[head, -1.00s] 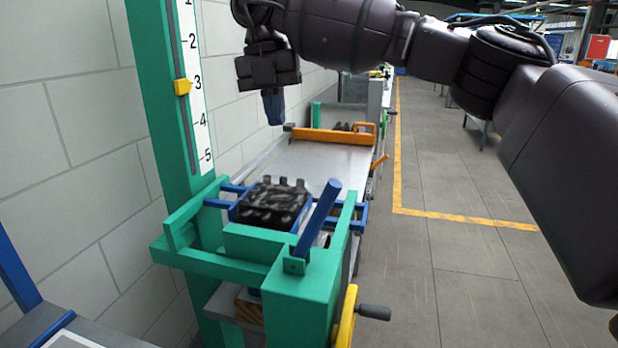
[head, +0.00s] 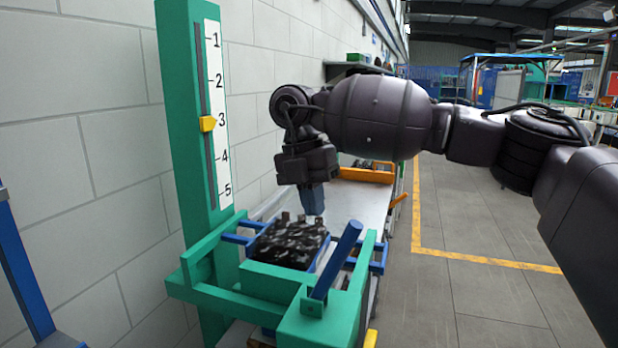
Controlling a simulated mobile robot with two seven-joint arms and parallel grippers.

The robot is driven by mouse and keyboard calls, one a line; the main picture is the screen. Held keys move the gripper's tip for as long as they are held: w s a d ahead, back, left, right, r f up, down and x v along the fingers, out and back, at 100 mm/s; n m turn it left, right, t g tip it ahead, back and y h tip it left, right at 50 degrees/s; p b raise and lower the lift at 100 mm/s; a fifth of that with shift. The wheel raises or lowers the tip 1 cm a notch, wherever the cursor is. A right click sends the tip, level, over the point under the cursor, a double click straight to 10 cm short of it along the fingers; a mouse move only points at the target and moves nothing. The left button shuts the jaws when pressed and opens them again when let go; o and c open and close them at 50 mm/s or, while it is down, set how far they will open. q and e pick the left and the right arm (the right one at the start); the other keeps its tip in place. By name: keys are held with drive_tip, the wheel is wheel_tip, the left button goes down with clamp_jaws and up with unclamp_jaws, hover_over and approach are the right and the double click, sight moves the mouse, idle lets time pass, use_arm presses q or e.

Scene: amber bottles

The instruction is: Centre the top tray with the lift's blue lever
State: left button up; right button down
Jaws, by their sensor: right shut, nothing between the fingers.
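The green lift (head: 255,282) stands at the lower middle of the head view. Its blue lever (head: 336,260) sticks up from the front right corner, leaning to the right. The top tray (head: 288,244), with dark, glossy contents, sits in the lift between blue side bars. I cannot tell from here how well it is centred. My right gripper (head: 313,201) points down just behind the tray's far edge, shut and empty, apart from the lever. How high it is over the tray is hard to tell. My left gripper is not in view.
A yellow pointer (head: 208,124) sits near 3 on the lift's white scale (head: 219,110). A grey conveyor surface (head: 352,203) with an orange bar (head: 366,174) lies behind the lift. A block wall is on the left; open floor with a yellow line is on the right.

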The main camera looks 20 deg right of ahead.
sight(338, 244)
drive_tip(key=s+d+f, duration=0.2)
drive_tip(key=shift+s+d+f, duration=0.15)
drive_tip(key=shift+s+d, duration=0.15)
drive_tip(key=shift+s, duration=0.1)
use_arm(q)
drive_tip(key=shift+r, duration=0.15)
use_arm(e)
drive_tip(key=shift+f, duration=0.1)
drive_tip(key=shift+d, duration=0.15)
